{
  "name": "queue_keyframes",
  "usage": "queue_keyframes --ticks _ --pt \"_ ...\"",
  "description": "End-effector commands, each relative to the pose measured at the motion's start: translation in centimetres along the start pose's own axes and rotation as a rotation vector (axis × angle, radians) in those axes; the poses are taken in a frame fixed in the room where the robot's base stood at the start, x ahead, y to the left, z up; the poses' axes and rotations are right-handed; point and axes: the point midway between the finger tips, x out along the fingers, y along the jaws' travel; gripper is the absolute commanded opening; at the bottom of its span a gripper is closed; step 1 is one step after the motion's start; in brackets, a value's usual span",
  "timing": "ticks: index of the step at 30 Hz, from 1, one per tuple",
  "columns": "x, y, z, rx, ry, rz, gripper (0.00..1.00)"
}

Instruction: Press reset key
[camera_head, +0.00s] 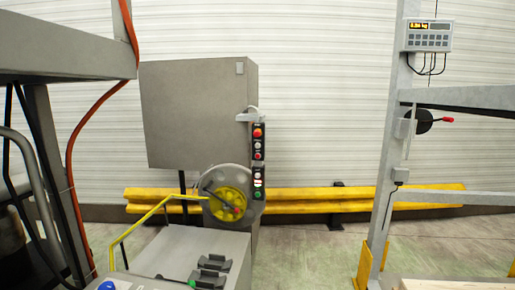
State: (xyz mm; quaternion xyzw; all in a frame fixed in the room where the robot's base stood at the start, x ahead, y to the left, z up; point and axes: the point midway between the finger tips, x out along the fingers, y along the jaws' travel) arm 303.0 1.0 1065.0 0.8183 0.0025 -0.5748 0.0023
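A narrow black control panel (258,160) stands upright beside the large grey cabinet (195,110). It carries a column of small buttons: an orange-red one (257,132) at the top, other red and white ones below, and a green one (258,195) at the bottom. The labels are too small to read, so I cannot tell which is the reset key. A grey box with an orange lit display and small keys, the display unit (428,35), hangs on the post at the upper right. My gripper is not in view.
A wheel with a yellow hub (230,207) sits left of the panel's lower end. A yellow rail (145,225) and a grey machine bed (185,250) are in front. A yellow barrier (310,200) runs along the wall. Bare floor (300,255) lies right of the cabinet, before the post (385,190).

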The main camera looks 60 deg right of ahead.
Motion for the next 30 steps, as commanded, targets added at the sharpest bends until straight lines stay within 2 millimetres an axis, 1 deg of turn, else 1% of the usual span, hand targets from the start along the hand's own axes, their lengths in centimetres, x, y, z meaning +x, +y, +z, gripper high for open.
queue_keyframes --ticks 1,6,9,30 --pt "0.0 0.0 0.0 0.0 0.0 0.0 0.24" --pt "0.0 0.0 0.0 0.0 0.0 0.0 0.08" --pt "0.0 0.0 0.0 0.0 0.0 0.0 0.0" --pt "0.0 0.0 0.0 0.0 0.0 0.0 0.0"
